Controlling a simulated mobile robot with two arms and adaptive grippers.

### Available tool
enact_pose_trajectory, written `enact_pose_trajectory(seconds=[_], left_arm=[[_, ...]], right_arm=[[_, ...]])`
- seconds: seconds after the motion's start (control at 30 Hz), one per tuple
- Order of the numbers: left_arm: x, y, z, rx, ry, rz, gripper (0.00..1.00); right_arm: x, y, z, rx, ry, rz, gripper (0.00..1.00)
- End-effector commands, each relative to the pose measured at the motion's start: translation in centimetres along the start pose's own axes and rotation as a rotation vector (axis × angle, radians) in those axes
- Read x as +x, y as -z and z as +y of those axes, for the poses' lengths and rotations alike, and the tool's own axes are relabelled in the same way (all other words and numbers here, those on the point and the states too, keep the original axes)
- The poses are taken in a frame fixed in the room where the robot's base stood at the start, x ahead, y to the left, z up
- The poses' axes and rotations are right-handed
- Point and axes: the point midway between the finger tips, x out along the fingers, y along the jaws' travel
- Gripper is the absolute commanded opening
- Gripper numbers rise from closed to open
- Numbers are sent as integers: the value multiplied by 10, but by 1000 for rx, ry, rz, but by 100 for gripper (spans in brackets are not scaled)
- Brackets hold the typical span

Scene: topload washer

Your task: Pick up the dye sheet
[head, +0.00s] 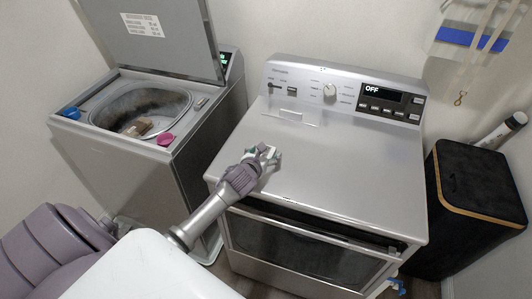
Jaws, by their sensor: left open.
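My left gripper (268,154) is over the front left part of the grey dryer's top (340,150). It is open, with its fingertips close to the surface. A thin, pale rectangular outline (297,113) lies flat on the dryer top behind the gripper, near the control panel. It may be the dye sheet, but it is too faint to be sure. Something small, pale and greenish shows at the fingertips; I cannot tell whether it is part of the gripper. My right gripper is not in view.
The topload washer (90,165) stands at left with its lid (150,35) raised and a brownish item (138,129) inside. A blue item (72,113) and a pink item (166,139) sit on its rim. A black hamper (470,205) stands at right. The dryer's right top is clear.

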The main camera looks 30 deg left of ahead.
Motion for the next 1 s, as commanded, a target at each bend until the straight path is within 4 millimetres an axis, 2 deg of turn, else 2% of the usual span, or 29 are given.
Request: enact_pose_trajectory(seconds=[0.13, 0.43, 0.7, 1.0], left_arm=[[14, -1, 0, -1, 0, -1, 81], [17, 0, 0, 1, 1, -2, 81], [17, 0, 0, 1, 0, -1, 38], [17, -1, 0, 1, 0, -2, 37]], right_arm=[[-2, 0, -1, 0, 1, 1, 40], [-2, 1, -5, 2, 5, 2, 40], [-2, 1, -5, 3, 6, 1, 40], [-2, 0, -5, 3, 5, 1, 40]])
